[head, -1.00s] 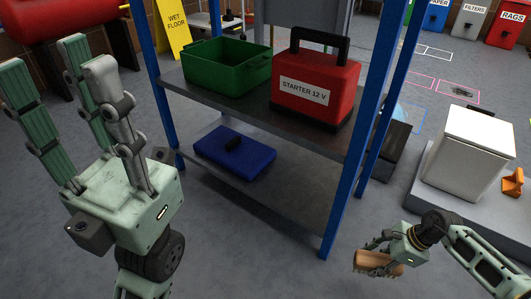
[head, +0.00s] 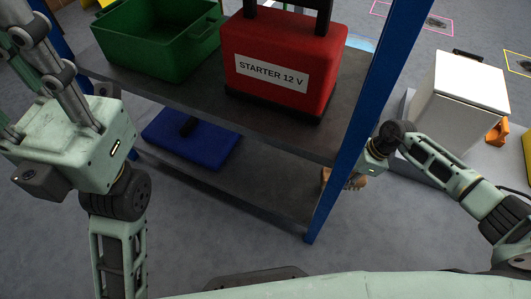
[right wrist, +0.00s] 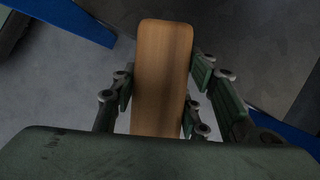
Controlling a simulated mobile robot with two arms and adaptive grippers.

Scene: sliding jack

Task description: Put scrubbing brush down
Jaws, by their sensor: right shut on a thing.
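The scrubbing brush shows as a plain wooden block (right wrist: 162,75) in the right wrist view; its bristles are not visible. My right gripper (right wrist: 160,105) is shut on it, with fingers on both long sides. In the head view the right gripper (head: 352,180) is beside the shelf unit's front right post, low, near the lower shelf's level. The post hides part of the gripper and brush (head: 326,176). My left gripper (head: 28,65) is at the upper left, its fingers spread and pointing up, their tips cut off by the frame; it appears empty.
The shelf unit has blue posts (head: 350,150). Its upper shelf (head: 190,95) bears a green bin (head: 165,50) and a red starter box (head: 280,55). A blue flat case (head: 190,140) lies on the lower shelf (head: 265,185), whose right part is bare. A white box (head: 455,100) stands right.

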